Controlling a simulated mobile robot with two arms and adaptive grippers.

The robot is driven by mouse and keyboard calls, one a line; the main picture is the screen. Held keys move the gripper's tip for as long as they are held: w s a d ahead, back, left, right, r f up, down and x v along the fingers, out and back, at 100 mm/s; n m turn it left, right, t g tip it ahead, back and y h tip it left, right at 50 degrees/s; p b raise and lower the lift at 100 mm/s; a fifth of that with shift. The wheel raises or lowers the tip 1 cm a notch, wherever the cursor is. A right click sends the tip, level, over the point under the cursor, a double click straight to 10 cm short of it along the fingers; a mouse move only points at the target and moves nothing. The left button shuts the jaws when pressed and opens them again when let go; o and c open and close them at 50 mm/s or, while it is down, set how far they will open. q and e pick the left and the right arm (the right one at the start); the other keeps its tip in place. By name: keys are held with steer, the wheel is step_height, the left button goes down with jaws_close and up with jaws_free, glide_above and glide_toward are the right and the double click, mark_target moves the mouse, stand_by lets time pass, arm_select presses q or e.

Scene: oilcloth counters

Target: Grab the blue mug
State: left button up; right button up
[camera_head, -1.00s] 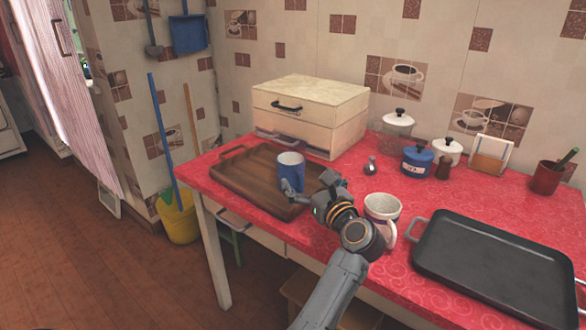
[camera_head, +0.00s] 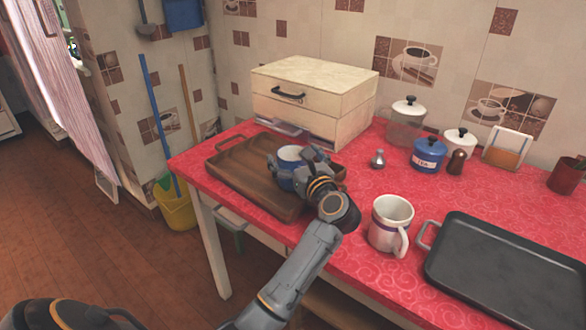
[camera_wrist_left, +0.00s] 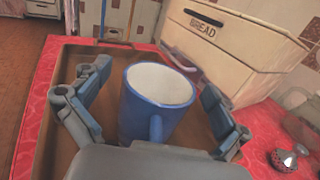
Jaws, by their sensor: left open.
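The blue mug (camera_head: 290,156) with a white inside stands upright on the brown wooden tray (camera_head: 222,168), at the left end of the red counter. My left gripper (camera_head: 296,174) is at the mug, with its fingers around it, and partly hides it in the head view. In the left wrist view the mug (camera_wrist_left: 154,100) stands between the two spread fingers of the left gripper (camera_wrist_left: 155,105). Gaps show on both sides, and the handle points toward my palm. My right gripper is not in view.
A wooden bread box (camera_head: 312,97) stands behind the tray. A white mug (camera_head: 389,224) stands right of my left arm, beside a black tray (camera_head: 505,270). A small metal shaker (camera_head: 377,160), a blue pot (camera_head: 428,156) and jars stand at the back.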

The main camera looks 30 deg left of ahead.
arm_select(q)
steer(key=c, duration=1.5)
